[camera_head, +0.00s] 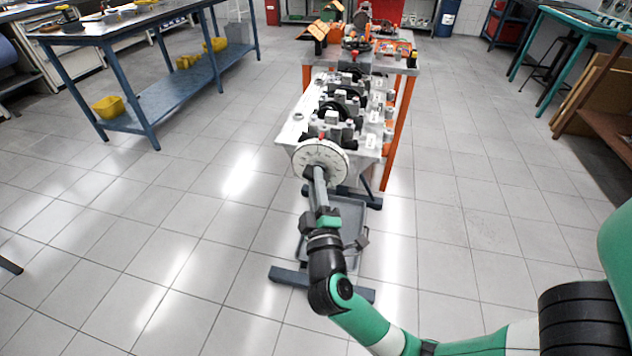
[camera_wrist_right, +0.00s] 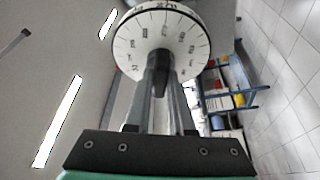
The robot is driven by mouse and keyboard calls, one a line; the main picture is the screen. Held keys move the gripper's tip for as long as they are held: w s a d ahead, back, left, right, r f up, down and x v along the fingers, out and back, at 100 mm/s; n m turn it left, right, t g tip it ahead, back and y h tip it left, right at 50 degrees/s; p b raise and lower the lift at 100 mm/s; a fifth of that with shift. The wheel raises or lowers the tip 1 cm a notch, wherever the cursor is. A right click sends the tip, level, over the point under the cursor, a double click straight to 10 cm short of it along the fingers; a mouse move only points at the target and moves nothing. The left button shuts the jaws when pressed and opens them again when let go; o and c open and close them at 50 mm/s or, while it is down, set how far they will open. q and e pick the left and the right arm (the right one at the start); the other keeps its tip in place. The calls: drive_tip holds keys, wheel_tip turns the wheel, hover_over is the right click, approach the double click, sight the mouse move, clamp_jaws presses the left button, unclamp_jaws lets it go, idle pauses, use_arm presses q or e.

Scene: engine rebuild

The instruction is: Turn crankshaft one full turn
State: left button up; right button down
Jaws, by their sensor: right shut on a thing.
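The engine block (camera_head: 292,128) stands on a stand, with the dark crankshaft (camera_head: 349,101) lying along its top under several caps. A white degree wheel (camera_head: 327,153) with black marks is on the crankshaft's near end; it also shows in the right wrist view (camera_wrist_right: 184,42). My right gripper (camera_head: 312,172) reaches up to the wheel's face from the front. In the right wrist view its two fingers are shut on a dark handle (camera_wrist_right: 158,74) at the wheel's centre. My left gripper is in neither view.
An orange-legged bench (camera_head: 393,125) with parts stands behind the block. A blue-legged workbench (camera_head: 150,97) with yellow bins is at the left. A teal table (camera_head: 590,22) is at the upper right. The tiled floor is clear on both sides of the stand.

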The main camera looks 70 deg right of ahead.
drive_tip(key=c, duration=0.8)
unclamp_jaws()
drive_tip(key=v, duration=1.1)
drive_tip(key=shift+s+a, duration=0.2)
